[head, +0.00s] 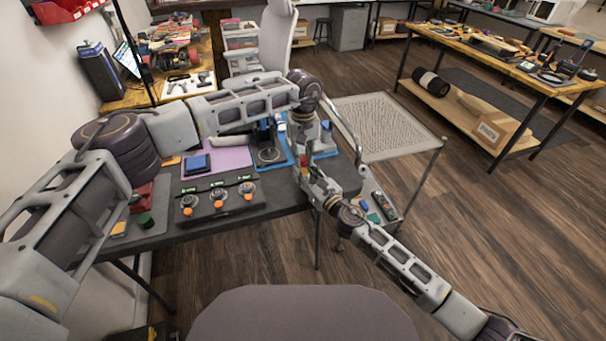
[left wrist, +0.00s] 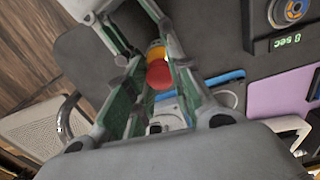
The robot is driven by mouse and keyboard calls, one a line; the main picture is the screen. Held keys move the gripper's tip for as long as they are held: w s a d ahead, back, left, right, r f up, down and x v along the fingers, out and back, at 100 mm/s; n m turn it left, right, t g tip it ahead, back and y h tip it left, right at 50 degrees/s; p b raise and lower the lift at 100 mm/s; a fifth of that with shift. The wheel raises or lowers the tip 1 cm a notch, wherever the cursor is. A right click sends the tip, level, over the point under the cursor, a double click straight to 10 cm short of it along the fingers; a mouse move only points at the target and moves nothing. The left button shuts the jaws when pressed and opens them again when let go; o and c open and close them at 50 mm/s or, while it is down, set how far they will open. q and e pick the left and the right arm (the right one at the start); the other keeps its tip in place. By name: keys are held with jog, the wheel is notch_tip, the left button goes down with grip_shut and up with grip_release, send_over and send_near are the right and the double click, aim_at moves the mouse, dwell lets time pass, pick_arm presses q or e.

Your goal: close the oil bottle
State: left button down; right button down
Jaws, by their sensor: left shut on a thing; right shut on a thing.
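The oil bottle is hard to make out in the head view, where both arms meet over the workbench's right end. In the left wrist view a red rounded piece (left wrist: 159,75), which looks like the cap, sits between the fingers of my left gripper (left wrist: 157,82). A yellow part (left wrist: 155,53), possibly the bottle, shows just beyond it; whether they are joined I cannot tell. My left gripper (head: 304,162) points down and is shut on the red piece. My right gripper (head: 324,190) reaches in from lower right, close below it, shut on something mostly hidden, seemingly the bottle.
The dark workbench (head: 262,199) holds a control box (head: 218,203) with several knobs, a purple mat (head: 235,157) and a blue tray (head: 263,147). A small cart (head: 395,213) with small items stands right of the arms.

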pick_arm(q)
jog(key=m, duration=0.3)
jog(key=shift+m, duration=0.3)
pick_arm(e)
jog(key=shift+a, duration=0.1)
pick_arm(q)
jog(key=c, duration=1.2)
grip_release()
jog(key=shift+o, duration=0.2)
jog(key=shift+r, duration=0.1)
notch_tip(320, 180, up, 12)
pick_arm(e)
jog(key=c, duration=0.9)
grip_release()
jog(key=shift+s+d, duration=0.1)
jog(key=shift+d, duration=0.1)
